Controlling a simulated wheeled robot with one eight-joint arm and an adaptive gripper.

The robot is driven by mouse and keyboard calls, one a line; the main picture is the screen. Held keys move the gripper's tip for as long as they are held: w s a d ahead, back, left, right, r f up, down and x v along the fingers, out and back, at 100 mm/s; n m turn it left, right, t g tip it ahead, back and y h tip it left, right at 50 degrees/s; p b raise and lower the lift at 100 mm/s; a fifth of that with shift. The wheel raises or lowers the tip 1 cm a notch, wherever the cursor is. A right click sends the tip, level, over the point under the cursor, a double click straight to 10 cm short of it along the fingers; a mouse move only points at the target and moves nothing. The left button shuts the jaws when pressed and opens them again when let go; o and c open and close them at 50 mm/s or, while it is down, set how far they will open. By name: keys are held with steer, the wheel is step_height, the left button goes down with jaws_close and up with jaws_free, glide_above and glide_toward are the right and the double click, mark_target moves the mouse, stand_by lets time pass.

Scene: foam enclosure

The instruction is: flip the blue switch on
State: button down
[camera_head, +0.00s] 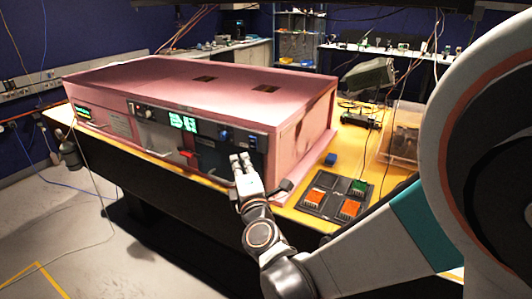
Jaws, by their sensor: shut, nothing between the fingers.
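A pink box-shaped unit (215,90) lies on the yellow table, with a grey panel on its front. Small blue parts (224,135) show at the upper right of that panel. One of them may be the blue switch, but they are too small to tell which or how it is set. My gripper (240,157) is shut and empty in front of the panel's right part, just below the blue parts. It hides some of the panel behind it. I cannot tell whether it touches the panel.
Green displays (183,122) and a red part (188,154) are on the panel. A dark tray (325,205) with orange and green pieces, a small blue block (331,159) and a clear bin (403,140) are on the table to the right. Floor is open at the left.

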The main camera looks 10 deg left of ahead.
mark_target(253, 143)
steer(key=w, duration=0.2)
steer(key=w+b, duration=0.1)
steer(key=w, duration=0.3)
steer(key=shift+d+r, duration=0.25)
steer(key=shift+r, duration=0.15)
steer(key=shift+w+r, duration=0.1)
steer(key=shift+w+d+r, duration=0.1)
steer(key=shift+w+r, duration=0.1)
steer(key=shift+w, duration=0.05)
